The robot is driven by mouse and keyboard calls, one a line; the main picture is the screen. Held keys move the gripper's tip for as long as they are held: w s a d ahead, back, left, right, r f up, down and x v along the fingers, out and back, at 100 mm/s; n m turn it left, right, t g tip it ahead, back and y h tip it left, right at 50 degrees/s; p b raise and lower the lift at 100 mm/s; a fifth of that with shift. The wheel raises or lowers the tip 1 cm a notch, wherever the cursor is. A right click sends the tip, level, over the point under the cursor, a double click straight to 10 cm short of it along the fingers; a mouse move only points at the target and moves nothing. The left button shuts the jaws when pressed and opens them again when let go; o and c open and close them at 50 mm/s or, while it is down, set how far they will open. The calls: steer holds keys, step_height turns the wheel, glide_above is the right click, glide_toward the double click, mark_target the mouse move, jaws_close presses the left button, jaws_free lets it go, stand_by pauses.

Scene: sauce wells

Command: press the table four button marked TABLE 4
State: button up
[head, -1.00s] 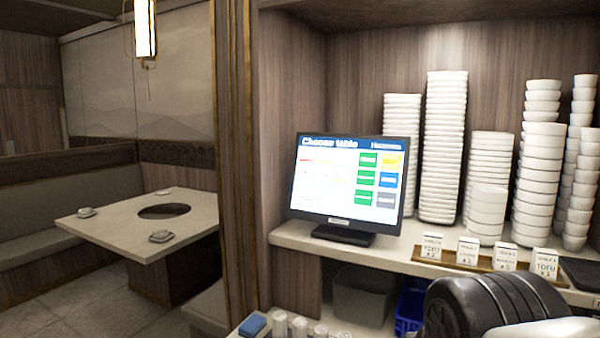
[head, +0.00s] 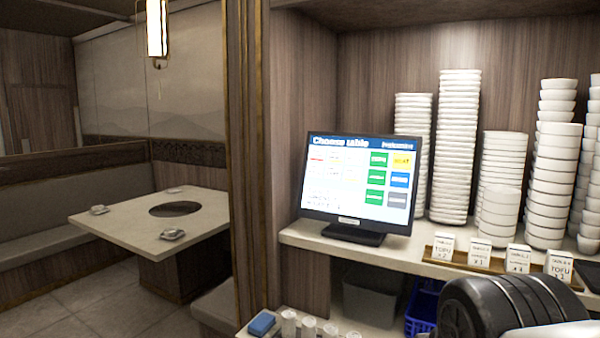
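A touch screen monitor (head: 358,180) stands on the shelf in the middle of the head view. Its blue header reads "Choose table". Green, yellow, blue and grey buttons fill its right side, and paler rows lie on its left. The labels are too small to read, so I cannot tell which button is TABLE 4. Part of my arm shows at the bottom right, dark and white. My gripper itself is not in view.
Tall stacks of white bowls (head: 455,145) stand right of the monitor. Small label cards (head: 480,250) stand on a wooden tray in front of them. A grey bin (head: 372,297) and a blue basket (head: 422,308) sit below the shelf (head: 300,238). A dining table (head: 130,222) is at left.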

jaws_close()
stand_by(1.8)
